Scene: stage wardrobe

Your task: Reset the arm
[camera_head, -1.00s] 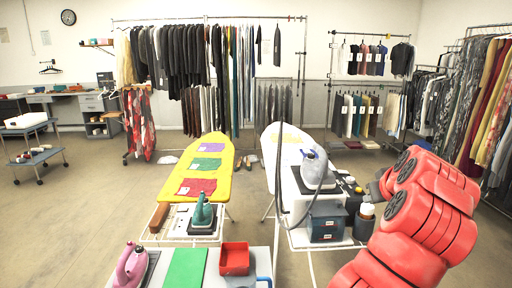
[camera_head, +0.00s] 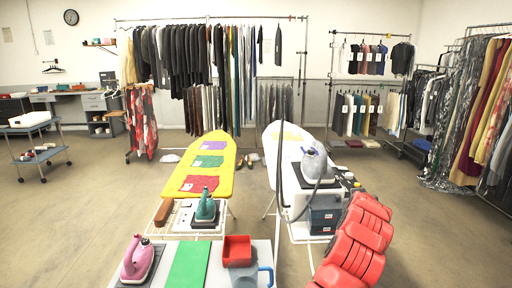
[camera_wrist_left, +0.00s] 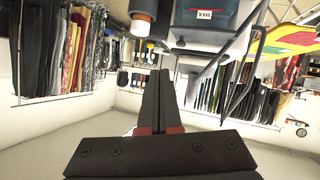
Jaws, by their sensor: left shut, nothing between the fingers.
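My left gripper (camera_wrist_left: 155,75) shows in the left wrist view with its two black fingers together and nothing between them. That view is upside down, with the underside of a stand and a blue box (camera_wrist_left: 205,17) labelled XVII near the fingers. No gripper shows in the head view. A red arm of mine (camera_head: 355,245) stands at the lower right there, beside the blue box (camera_head: 322,216); its gripper end is hidden or out of the picture. My right gripper is not seen.
A yellow ironing board (camera_head: 222,181) and a white one (camera_head: 283,140) stand ahead. A grey steam iron (camera_head: 312,165) sits on the white board. Floor at right is clear.

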